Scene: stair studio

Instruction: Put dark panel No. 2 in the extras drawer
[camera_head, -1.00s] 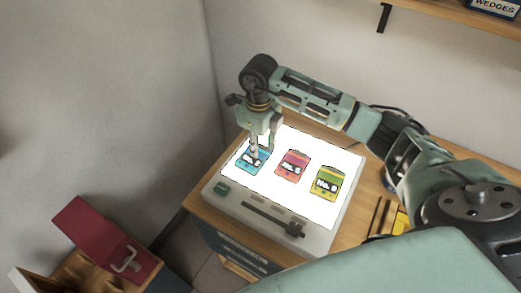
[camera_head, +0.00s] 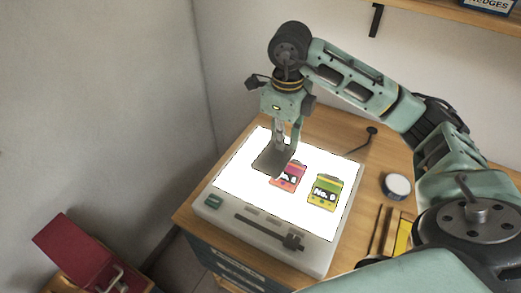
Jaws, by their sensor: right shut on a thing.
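My right gripper (camera_head: 284,148) points down and is shut on a dark grey panel (camera_head: 268,162), held tilted above the lit white light box (camera_head: 315,223). The panel's number does not show from here. It covers part of a red panel (camera_head: 287,182) on the light box. A yellow-green panel (camera_head: 323,191) lies to the right of that one. Drawer fronts (camera_head: 232,260) with pale labels show below the table top; I cannot read which is the extras drawer. My left gripper is not in view.
A red-fronted piece (camera_head: 72,250) with a metal handle stands at the lower left, partly cut off. A round white-topped tin (camera_head: 396,186) and a yellow item (camera_head: 403,236) lie on the table right of the light box. A wall shelf (camera_head: 435,15) is above.

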